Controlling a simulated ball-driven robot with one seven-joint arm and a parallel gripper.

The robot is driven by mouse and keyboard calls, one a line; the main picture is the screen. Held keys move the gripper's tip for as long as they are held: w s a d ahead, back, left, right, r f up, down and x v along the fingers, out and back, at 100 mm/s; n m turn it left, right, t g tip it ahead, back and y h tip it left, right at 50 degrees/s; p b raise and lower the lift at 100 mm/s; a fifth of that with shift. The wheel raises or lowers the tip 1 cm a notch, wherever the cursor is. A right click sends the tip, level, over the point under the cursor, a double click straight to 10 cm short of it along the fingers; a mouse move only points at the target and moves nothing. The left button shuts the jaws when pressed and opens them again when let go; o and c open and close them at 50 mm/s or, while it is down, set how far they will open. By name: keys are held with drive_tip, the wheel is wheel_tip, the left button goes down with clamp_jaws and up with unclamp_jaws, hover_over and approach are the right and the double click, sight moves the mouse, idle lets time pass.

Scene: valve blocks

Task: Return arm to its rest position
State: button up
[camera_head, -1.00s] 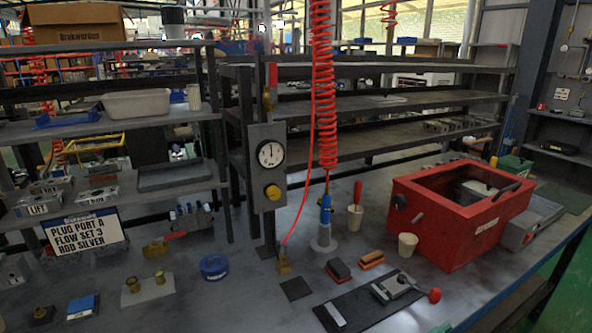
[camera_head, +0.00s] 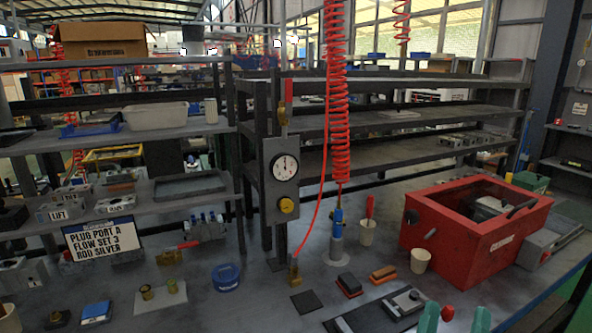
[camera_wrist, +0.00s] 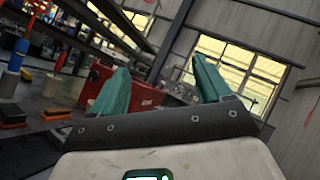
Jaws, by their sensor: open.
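My gripper (camera_head: 454,318) shows only as two green fingertips at the bottom right edge of the head view. They stand apart with nothing between them. In the wrist view the same green fingers (camera_wrist: 160,88) are spread wide and empty, tilted up toward the windows and shelves. The rest of my arm is out of the head view. The valve block (camera_head: 405,301) with a red knob lies on a dark mat (camera_head: 372,320) just left of my gripper, apart from it in the picture.
A red open box (camera_head: 450,240) stands at the right of the bench. A gauge post (camera_head: 281,190), a red coiled hose (camera_head: 336,100), cups (camera_head: 367,233) and brushes (camera_head: 349,284) stand mid-bench. A sign (camera_head: 103,238) and small fittings are at the left.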

drive_tip(key=a+f+n+t+y, duration=0.15)
drive_tip(key=a+n+y, duration=0.25)
drive_tip(key=n+y, duration=0.55)
drive_tip(key=a+f+n+t+y, duration=0.1)
drive_tip(key=a+f+n+y, duration=0.3)
drive_tip(key=n+y, duration=0.55)
drive_tip(key=s+a+f+n+g+y, duration=0.15)
drive_tip(key=s+f+n+g, duration=0.25)
drive_tip(key=f+n+g, duration=0.65)
drive_tip(key=s+d+f+n+g+h, duration=0.1)
drive_tip(key=s+d+f+g+h, duration=0.1)
drive_tip(key=s, duration=0.5)
drive_tip(key=s+d+f+n+g+h, duration=0.2)
drive_tip(key=s+d+f+g, duration=0.2)
drive_tip(key=s+f+g, duration=0.1)
drive_tip(key=s+d+f+n+g+h, duration=0.2)
drive_tip(key=s+d+f+g, duration=0.2)
drive_tip(key=s, duration=0.6)
wheel_tip(320, 180, down, 2)
drive_tip(key=shift+f, duration=0.1)
